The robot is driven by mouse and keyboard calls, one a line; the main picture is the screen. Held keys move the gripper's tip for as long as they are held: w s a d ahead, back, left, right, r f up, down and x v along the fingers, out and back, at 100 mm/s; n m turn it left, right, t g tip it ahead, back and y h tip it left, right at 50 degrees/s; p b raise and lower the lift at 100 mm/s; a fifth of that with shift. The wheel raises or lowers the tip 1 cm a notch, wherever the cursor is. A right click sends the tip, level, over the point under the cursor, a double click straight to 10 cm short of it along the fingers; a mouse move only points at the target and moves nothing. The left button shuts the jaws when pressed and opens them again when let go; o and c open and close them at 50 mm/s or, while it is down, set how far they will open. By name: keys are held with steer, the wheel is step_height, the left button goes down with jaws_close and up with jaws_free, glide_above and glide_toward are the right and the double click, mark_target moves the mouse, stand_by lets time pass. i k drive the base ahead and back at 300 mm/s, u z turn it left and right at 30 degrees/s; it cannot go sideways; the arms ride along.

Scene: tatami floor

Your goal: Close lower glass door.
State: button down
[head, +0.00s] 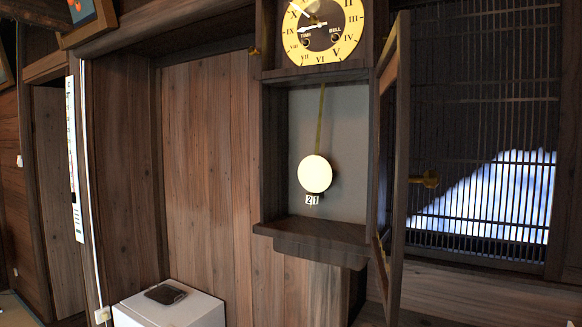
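A wooden wall clock (268,160) hangs in the middle of the head view, with a yellow dial (320,50) above and a lower compartment below. The lower compartment is uncovered, and its round pendulum (315,174) shows inside. A narrow door in a dark wooden frame (400,150) stands swung out on the clock's right side, seen nearly edge-on. It is open. A small brass knob (430,179) sticks out to the right from this door. The door's glass is hard to make out at this angle. My gripper is not in view.
A white box (170,312) with a dark flat object (166,294) on it stands low at the left. A wooden lattice window (480,130) lies behind the door at right. A small brass piece (254,51) is at the clock's upper left edge.

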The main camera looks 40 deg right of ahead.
mark_target(394, 63)
steer(key=u, duration=1.7)
steer(key=k, duration=0.9)
steer(key=z, duration=1.45)
steer(key=k, duration=1)
steer(key=z, duration=0.65)
